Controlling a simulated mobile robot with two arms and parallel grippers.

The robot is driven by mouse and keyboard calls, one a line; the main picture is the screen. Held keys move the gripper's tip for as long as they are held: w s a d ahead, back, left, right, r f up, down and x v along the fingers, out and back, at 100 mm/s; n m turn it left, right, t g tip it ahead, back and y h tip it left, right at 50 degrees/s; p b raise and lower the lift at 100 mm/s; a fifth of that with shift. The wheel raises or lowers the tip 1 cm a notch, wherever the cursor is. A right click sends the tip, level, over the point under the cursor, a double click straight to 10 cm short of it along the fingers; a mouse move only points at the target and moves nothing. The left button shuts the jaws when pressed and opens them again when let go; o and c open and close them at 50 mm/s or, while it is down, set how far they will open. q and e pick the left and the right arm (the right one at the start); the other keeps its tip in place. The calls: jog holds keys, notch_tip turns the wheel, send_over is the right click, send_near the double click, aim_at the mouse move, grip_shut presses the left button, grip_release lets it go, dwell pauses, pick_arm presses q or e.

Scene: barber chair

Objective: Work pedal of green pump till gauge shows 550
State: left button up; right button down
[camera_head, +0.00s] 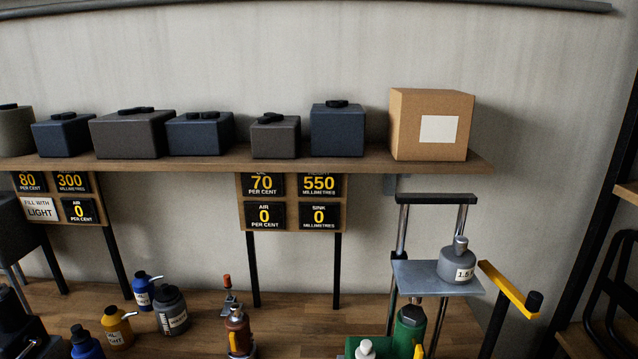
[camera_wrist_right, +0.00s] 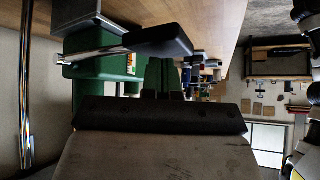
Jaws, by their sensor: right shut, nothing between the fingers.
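The green pump (camera_head: 408,332) stands at the bottom right of the head view, partly cut off. Chrome posts rise beside it, and a grey plate (camera_head: 425,281) carries a grey weight (camera_head: 456,265). The right wrist view shows a green body (camera_wrist_right: 108,88) with a chrome rod ending in a black pad (camera_wrist_right: 150,38), which looks like the pedal. My right gripper (camera_wrist_right: 165,72) is shut and empty just below this pad in the picture; contact cannot be told. The middle board (camera_head: 292,226) reads 70 per cent, 550 millimetres, air 0 and sink 0.
A yellow lever (camera_head: 508,288) with a black knob sticks out right of the plate. A shelf (camera_head: 365,163) holds boxes above. Another sign board (camera_head: 100,188) stands left.

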jog(key=shift+r, duration=0.1)
notch_tip(320, 180, up, 6)
jog(key=p, duration=0.5)
jog(key=shift+w, duration=0.1)
dwell(0.3)
